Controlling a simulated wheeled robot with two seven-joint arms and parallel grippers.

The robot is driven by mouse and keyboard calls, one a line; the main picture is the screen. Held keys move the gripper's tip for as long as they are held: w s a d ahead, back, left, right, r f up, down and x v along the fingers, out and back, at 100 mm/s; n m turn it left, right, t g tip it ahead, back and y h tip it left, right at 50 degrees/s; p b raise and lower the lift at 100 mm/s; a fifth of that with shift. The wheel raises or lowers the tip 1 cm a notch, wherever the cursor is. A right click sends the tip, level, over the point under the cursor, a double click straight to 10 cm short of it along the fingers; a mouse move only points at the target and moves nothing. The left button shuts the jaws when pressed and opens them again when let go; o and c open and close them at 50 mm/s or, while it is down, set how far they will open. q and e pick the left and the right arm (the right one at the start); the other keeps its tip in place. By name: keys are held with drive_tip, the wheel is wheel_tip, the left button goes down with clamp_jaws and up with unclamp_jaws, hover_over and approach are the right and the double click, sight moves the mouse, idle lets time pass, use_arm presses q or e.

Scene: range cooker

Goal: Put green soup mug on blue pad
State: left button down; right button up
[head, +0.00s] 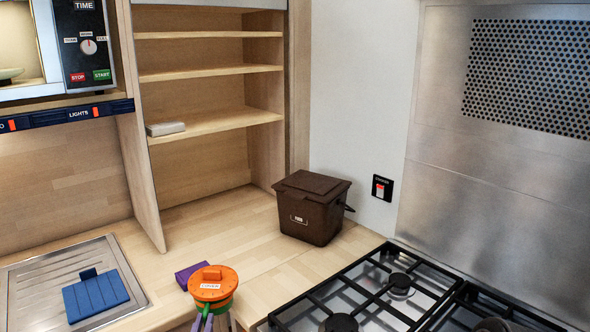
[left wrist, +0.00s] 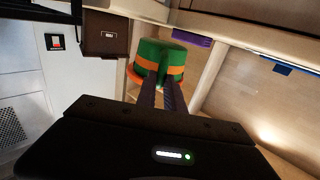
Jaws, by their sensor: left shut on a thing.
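The green soup mug (head: 228,306) has an orange lid (head: 213,283) with a label and is at the bottom centre of the head view. In the left wrist view the mug (left wrist: 150,52) shows green with orange bands. My left gripper (head: 205,321) is shut on its near side with purple-grey fingers, which also show in the left wrist view (left wrist: 161,88). The mug looks upright; whether it touches the counter is hidden. The blue pad (head: 97,297) lies on the metal drainer at lower left, apart from the mug. My right gripper is not in view.
A purple block (head: 190,274) lies just behind and left of the mug. A brown lidded bin (head: 312,207) stands on the counter (head: 225,220). The gas hob (head: 375,295) is at right. The ridged drainer (head: 60,258) is at left. Open shelves (head: 210,70) rise behind.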

use_arm(q)
drive_tip(key=shift+w+d+r+h, duration=0.1)
drive_tip(key=shift+d+r+h, duration=0.2)
drive_tip(key=shift+d+r, duration=0.35)
drive_tip(key=shift+f, duration=0.15)
idle(0.6)
